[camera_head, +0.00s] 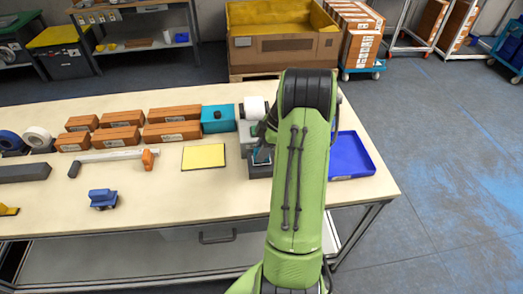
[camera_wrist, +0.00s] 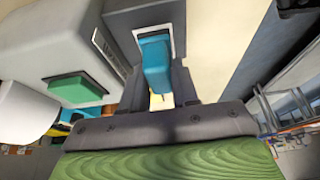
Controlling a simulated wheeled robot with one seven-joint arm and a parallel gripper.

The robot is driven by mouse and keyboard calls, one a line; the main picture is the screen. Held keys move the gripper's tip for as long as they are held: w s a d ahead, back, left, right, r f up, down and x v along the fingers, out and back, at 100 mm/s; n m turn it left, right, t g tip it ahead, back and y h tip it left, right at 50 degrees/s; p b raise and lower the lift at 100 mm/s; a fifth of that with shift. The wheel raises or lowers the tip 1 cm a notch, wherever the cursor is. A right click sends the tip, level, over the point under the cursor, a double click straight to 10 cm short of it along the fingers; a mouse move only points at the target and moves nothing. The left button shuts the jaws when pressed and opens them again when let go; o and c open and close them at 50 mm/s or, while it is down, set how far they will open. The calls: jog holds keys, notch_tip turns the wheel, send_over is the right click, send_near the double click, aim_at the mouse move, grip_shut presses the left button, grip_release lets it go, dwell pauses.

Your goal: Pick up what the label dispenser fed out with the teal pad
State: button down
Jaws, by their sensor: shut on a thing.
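The label dispenser (camera_head: 250,133) is a grey box with a white roll on top, at the right of the bench, partly hidden by my arm. In the wrist view the dispenser (camera_wrist: 75,50) fills the upper left, with its green button and roll. My gripper (camera_wrist: 158,92) is shut on the teal pad (camera_wrist: 156,65), which points to the dispenser's front. The pad's far end lies over a small pale patch, perhaps the label; I cannot tell if they touch. In the head view my arm hides most of the gripper.
A blue tray (camera_head: 352,158) lies right of my arm. A yellow sheet (camera_head: 203,156) lies left of the dispenser. A teal box (camera_head: 218,119) and brown cartons (camera_head: 172,132) stand behind it. A handheld scanner (camera_head: 103,199) lies near the front. Bare bench lies around the sheet.

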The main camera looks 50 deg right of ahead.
aim_at(255, 150)
jog(key=shift+r+p, duration=1.8)
jog(key=shift+r, duration=1)
jog(key=shift+f, duration=0.1)
